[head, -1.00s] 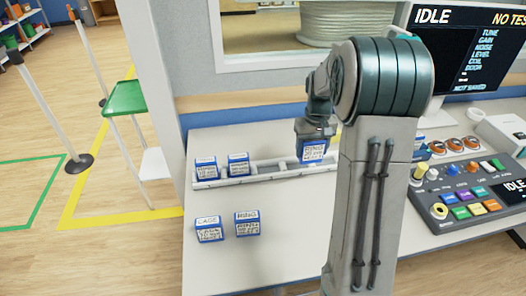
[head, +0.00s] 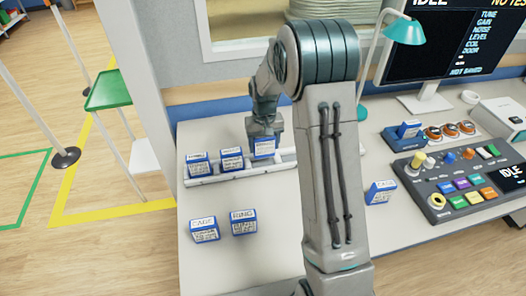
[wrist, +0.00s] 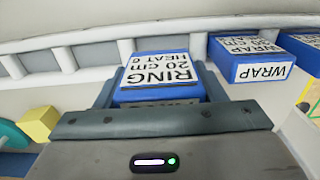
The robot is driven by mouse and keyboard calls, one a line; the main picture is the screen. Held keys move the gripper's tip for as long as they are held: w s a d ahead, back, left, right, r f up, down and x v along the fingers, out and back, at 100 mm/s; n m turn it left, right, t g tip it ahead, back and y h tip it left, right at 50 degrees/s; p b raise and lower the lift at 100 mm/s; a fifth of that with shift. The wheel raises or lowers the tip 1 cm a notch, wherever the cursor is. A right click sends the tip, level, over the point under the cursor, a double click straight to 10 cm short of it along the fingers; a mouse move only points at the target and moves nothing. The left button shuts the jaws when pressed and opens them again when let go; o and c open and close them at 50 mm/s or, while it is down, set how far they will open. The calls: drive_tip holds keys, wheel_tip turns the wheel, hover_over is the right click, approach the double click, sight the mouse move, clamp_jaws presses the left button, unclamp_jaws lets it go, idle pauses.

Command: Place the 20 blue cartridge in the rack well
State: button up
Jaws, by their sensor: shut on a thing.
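My gripper (head: 264,133) is shut on a blue cartridge (head: 264,148) with a white label. In the wrist view this cartridge (wrist: 155,78) reads "RING 20 cm" and sits between the jaws (wrist: 160,108). It is over or at the white rack (head: 240,172), right of two seated blue cartridges, the left one (head: 198,163) and the right one (head: 231,159). In the wrist view two "WRAP" cartridges (wrist: 250,62) stand to the right, and empty wells of the rack (wrist: 65,58) show to the left. I cannot tell whether the held cartridge's bottom is inside a well.
Cartridges labelled CAGE (head: 204,230) and RING (head: 243,222) stand on the table in front of the rack. Another blue cartridge (head: 380,192) is right of my arm, near the control console (head: 455,180). A teal lamp (head: 404,30) and a monitor stand behind.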

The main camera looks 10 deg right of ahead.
sight(263, 153)
drive_tip(key=shift+a+f, duration=0.2)
drive_tip(key=shift+a, duration=0.05)
drive_tip(key=shift+f, duration=1.95)
drive_tip(key=shift+f, duration=0.2)
drive_tip(key=o, duration=1)
